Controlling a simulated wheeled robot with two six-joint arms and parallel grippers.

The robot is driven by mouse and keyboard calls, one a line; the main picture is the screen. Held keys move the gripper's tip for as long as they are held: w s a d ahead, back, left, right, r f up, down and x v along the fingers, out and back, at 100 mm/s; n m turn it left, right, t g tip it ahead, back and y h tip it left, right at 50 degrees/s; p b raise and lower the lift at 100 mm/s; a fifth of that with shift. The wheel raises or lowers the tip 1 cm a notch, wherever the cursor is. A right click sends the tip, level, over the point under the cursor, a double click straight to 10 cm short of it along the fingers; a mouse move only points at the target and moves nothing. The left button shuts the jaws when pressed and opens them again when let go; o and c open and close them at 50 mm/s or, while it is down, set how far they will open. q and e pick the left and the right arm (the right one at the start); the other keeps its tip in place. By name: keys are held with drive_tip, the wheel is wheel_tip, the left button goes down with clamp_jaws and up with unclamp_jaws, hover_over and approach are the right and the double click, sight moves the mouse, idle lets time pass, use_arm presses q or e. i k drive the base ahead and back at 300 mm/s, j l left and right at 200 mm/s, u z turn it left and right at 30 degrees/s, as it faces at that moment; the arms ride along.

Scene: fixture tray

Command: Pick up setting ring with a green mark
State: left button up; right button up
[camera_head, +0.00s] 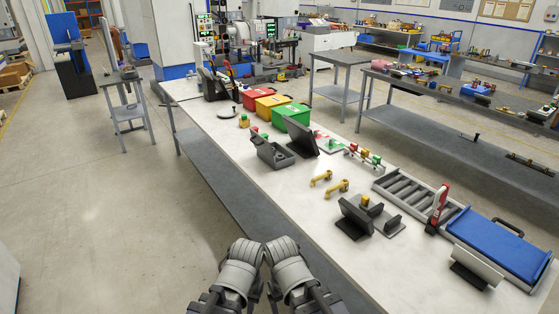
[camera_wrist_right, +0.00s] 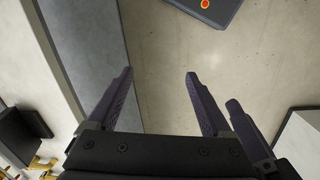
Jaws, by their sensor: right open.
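I cannot clearly make out a setting ring with a green mark. A small rack of parts with red, yellow and green tops (camera_head: 364,156) stands mid-table in the head view; its parts are too small to identify. My right gripper (camera_wrist_right: 158,74) is open and empty in the right wrist view, with bare floor between its fingers. In the head view both my wrists are close together at the bottom, in front of the table's near edge, and hide their fingertips. Another dark finger shows at the right of the wrist view; whose it is, I cannot tell.
On the long white table (camera_head: 225,128) stand red (camera_head: 255,97), yellow (camera_head: 272,105) and green bins (camera_head: 291,116), a grey open tray (camera_head: 273,153), two yellow handle-shaped parts (camera_head: 338,188), a dark stand (camera_head: 354,218), a roller conveyor (camera_head: 410,190) and a blue pad (camera_head: 500,243).

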sight(280, 159)
drive_tip(key=i+j, duration=0.1)
drive_tip(key=i, duration=0.4)
drive_tip(key=i+j+z, duration=0.15)
drive_tip(key=i, duration=0.35)
drive_tip(key=i+j, duration=0.15)
drive_tip(key=i, duration=0.4)
drive_tip(key=i+j, duration=0.3)
drive_tip(key=i, duration=0.2)
drive_tip(key=i+j+z, duration=0.1)
drive_tip(key=i+j, duration=0.2)
drive_tip(key=i, duration=0.15)
